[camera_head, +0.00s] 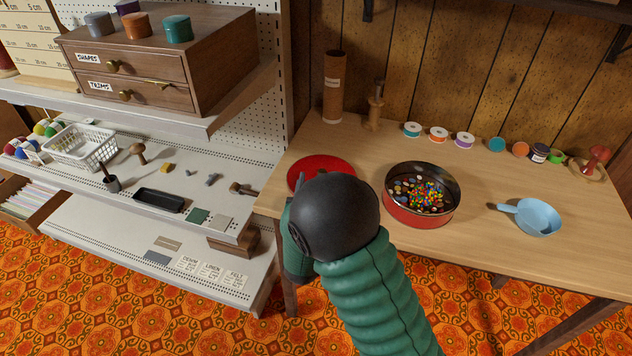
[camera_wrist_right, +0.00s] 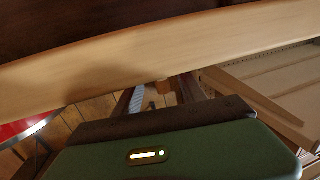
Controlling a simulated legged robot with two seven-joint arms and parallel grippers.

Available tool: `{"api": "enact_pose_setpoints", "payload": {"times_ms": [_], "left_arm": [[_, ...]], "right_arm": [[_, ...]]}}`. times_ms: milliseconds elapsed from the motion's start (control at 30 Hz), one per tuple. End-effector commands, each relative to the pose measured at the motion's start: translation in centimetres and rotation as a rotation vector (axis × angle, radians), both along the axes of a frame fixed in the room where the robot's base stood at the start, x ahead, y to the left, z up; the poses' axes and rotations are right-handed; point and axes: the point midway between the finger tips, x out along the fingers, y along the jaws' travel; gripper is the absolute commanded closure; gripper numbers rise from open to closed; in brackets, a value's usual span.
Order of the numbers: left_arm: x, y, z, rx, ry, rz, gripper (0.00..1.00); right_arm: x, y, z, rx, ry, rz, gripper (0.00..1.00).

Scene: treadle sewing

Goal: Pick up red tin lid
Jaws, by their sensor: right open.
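The red tin lid (camera_head: 322,168) lies flat on the near left part of the wooden table, left of the round red tin (camera_head: 418,217). The tin is open and holds many coloured beads or buttons. My right gripper (camera_head: 299,186) is at the lid's near left edge, its fingers mostly hidden behind my dark wrist and green arm. It is open; I cannot tell whether it touches the lid. In the right wrist view a red piece with a pale rim, likely the lid (camera_wrist_right: 18,128), shows at the left edge. My left gripper is out of view.
The wooden table (camera_head: 470,170) carries a blue pan (camera_head: 538,217) at right, several spools along the back, and a brown cardboard tube (camera_head: 334,88) behind the lid. A stepped white shelf (camera_head: 225,165) stands left of the table. The table's front edge is close to my arm.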

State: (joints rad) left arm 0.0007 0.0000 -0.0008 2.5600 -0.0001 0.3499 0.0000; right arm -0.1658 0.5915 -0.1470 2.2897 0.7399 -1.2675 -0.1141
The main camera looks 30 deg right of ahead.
Motion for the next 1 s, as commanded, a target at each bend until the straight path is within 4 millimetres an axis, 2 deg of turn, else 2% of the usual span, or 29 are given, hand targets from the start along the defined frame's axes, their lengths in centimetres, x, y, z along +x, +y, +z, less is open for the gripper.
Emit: {"api": "enact_pose_setpoints", "payload": {"times_ms": [33,167,300,467,833,1000], "left_arm": [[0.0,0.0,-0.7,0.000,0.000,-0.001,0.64],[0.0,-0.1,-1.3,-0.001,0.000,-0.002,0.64],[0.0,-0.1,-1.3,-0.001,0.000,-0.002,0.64],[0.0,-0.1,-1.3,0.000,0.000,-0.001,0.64],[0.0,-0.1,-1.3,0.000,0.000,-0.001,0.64],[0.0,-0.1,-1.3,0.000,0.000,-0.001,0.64]], "right_arm": [[0.5,-1.0,-0.3,0.000,-0.003,-0.007,0.52],[2.4,-2.6,-0.4,0.000,-0.001,-0.005,0.52],[3.2,-2.8,-0.1,-0.003,0.001,-0.003,0.52],[3.2,-2.7,-0.1,-0.004,0.002,-0.002,0.52],[3.1,-2.8,-0.1,-0.002,0.001,-0.003,1.00],[3.1,-2.8,-0.1,-0.002,0.003,-0.003,1.00]]}}
